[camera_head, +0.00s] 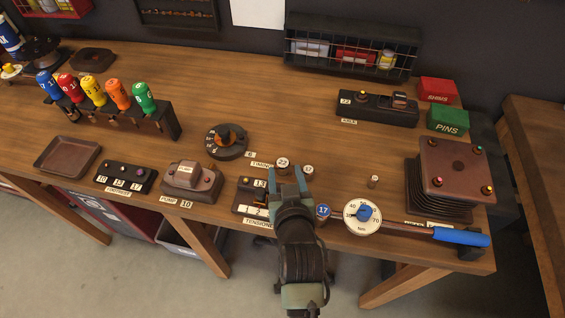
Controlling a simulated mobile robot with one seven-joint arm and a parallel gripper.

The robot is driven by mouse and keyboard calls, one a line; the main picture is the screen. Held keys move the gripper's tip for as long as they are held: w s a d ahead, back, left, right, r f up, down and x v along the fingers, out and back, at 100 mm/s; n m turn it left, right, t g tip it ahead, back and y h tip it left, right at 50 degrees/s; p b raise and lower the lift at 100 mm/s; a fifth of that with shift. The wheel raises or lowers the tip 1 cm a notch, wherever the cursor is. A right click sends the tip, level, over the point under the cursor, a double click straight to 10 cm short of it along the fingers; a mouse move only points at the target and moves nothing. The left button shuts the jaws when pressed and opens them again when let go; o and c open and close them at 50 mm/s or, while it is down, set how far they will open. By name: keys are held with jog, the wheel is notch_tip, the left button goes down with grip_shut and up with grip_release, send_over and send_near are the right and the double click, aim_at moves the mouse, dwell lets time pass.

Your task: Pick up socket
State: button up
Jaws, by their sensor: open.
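My gripper (286,176) is over the front middle of the bench, its two teal fingers apart with nothing visibly held between them. A round socket with a white top marked 22 (282,163) stands just beyond the fingertips. A second white-topped socket (308,170) stands just right of the right fingertip; its mark is too small to read. A blue-topped socket marked 17 (322,211) stands right of my wrist, beside the dial. A small socket-like cylinder (374,181) stands alone farther right. Whether the fingers touch any socket cannot be told.
A torque wrench with a white dial (349,226) and blue handle (460,236) lies at front right. Left of my gripper are the tensioner block (246,196) and pump block (190,183). A ribbed block (455,165) stands at right. Bench space between dial and rear holder (378,112) is mostly clear.

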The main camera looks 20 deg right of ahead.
aim_at(283, 163)
jog(key=shift+x, duration=1.8)
grip_shut()
